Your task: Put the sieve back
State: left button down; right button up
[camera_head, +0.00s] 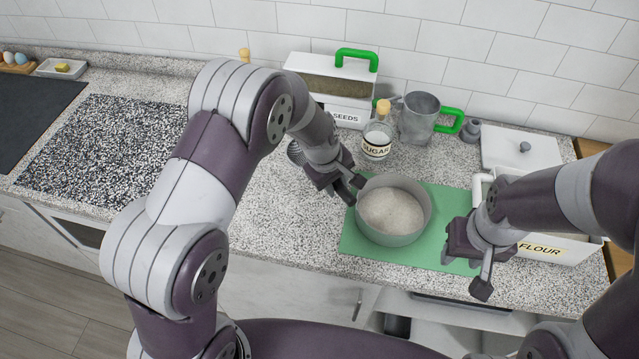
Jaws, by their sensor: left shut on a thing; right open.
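A grey metal cup with a green handle (418,118) stands upright at the back of the counter, right of the sugar jar; it may be the sieve, but its inside is not clear. A grey bowl (393,238) of pale powder stands on a green mat (356,243). My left gripper (352,187) is at the bowl's left rim and is shut; its grip is partly hidden, and I cannot tell whether it holds the rim. My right gripper (466,268) is open and empty, above the mat's right side, in front of the flour box (540,250).
A white lidded box (520,148) is at the back right. A dark rounded thing (295,152) shows beside my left wrist. The counter left of the mat is clear.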

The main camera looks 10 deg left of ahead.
pick_arm(q)
jog(key=w+a+f, duration=0.2)
jog(key=shift+w+f, duration=0.25)
jog(key=shift+w, duration=0.15)
jog(key=shift+w+a+f, duration=0.15)
jog(key=shift+a+f, duration=0.1)
jog(key=f, duration=0.2)
jog(key=s+f+p, duration=0.1)
jog(key=shift+a+f, duration=0.1)
jog(key=shift+a, duration=0.15)
jog(key=shift+w+d+f, duration=0.15)
jog(key=shift+w+f, duration=0.2)
jog(key=c, duration=1.1)
grip_release()
jog(key=shift+c, duration=0.2)
jog(key=o, duration=0.3)
jog(key=shift+s, duration=0.15)
jog(key=shift+r, duration=0.1)
pick_arm(e)
jog(key=shift+w+d+r, duration=0.3)
jog(key=shift+r, duration=0.2)
jog(key=shift+w, duration=0.1)
